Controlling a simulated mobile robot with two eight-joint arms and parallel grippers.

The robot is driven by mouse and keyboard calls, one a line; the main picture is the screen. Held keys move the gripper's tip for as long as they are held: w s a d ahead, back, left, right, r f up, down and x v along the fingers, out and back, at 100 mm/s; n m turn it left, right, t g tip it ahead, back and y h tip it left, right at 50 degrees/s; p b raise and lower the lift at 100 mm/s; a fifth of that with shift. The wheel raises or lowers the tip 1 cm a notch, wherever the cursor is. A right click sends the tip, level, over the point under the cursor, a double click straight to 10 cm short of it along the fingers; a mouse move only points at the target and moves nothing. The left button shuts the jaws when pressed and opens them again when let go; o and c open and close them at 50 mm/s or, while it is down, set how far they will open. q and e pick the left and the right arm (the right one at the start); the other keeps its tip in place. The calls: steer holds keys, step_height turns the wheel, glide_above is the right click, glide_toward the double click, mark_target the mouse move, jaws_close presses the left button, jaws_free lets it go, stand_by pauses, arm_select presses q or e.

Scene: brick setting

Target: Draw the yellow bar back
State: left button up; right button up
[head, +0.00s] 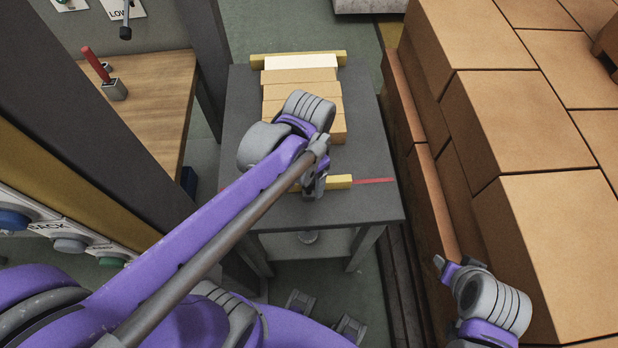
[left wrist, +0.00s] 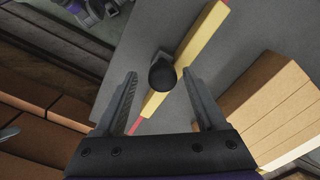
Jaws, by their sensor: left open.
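A yellow bar (head: 338,182) lies across the near part of the grey table (head: 370,206), along a red line (head: 375,181). In the left wrist view the bar (left wrist: 207,38) carries a dark round knob (left wrist: 161,78). My left gripper (head: 316,186) hangs over the bar and hides part of it. In the left wrist view it (left wrist: 158,74) is open, with a finger on each side of the knob. Several tan bricks (head: 301,90) and one pale brick (head: 300,62) stand in a row beyond the bar, with a gap. My right gripper (head: 445,266) is at the lower right, away from the table.
A second yellow bar (head: 262,60) lies at the table's far end, behind the row. Stacked cardboard-coloured blocks (head: 520,120) rise close on the right. A wooden bench (head: 150,100) with a red-handled lever (head: 96,65) and a panel of buttons (head: 70,245) are on the left.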

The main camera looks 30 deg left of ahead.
arm_select(q)
step_height(320, 180, up, 10)
steer(key=shift+r+p, duration=0.15)
steer(key=shift+p, duration=0.25)
arm_select(e)
steer(key=shift+w+r, duration=0.25)
steer(key=shift+r, duration=0.4)
arm_select(q)
steer(key=shift+s, duration=0.15)
arm_select(e)
steer(key=shift+s, duration=0.1)
